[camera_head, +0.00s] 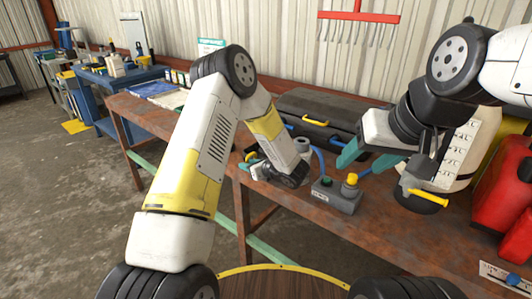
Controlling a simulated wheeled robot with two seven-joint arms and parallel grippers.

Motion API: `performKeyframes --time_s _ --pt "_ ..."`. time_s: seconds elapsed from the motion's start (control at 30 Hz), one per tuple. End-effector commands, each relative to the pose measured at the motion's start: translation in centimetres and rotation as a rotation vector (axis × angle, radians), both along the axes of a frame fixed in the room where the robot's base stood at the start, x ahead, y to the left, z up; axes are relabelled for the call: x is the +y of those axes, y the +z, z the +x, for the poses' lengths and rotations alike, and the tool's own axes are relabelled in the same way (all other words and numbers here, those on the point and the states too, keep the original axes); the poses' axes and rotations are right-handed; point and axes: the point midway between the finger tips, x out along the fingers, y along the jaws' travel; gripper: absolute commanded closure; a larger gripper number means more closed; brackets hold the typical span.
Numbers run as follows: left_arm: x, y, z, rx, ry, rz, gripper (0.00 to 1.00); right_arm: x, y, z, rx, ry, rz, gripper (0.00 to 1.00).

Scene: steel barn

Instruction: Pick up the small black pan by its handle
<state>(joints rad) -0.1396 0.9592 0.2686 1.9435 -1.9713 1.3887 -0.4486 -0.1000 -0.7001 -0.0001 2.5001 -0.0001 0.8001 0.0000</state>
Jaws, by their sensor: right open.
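What looks like the small black pan (411,201) lies on the rusty table below my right wrist, and its yellow handle (429,198) points right. My wrist and gripper body hide part of it. My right gripper (366,158) is over the table with its two teal fingers apart and empty, up and to the left of the pan. My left gripper (262,170) is low over the table's front edge, well left of the pan. Its fingers are small and partly hidden by its own wrist, so its opening is unclear.
A grey control box (336,196) with a yellow knob stands on the table (400,248) left of the pan. A black toolcase (314,122) is behind it. Red canisters (508,195) and a white container (470,150) crowd the right. The front tabletop is mostly clear.

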Motion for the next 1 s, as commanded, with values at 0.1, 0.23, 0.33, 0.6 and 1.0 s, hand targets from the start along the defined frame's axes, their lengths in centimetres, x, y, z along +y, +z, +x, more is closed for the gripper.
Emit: performKeyframes --time_s 0.1,0.23,0.33,0.6,1.0 --pt "1.4 -0.9 1.3 0.001 0.005 -0.002 0.77 0.0 0.0 0.0 0.0 0.0 0.0 0.43" --pt "2.2 -1.3 2.2 0.0 0.003 -0.001 0.77 0.0 0.0 0.0 0.0 0.0 0.0 0.43" --pt "2.4 -1.4 2.4 0.0 0.002 -0.002 0.77 0.0 0.0 0.0 0.0 0.0 0.0 0.43" --pt "2.4 -1.4 2.4 -0.001 0.002 -0.001 0.97 0.0 0.0 0.0 0.0 0.0 0.0 0.43" --pt "2.4 -1.4 2.4 -0.001 0.002 -0.001 1.0 0.0 0.0 0.0 0.0 0.0 0.0 0.43"
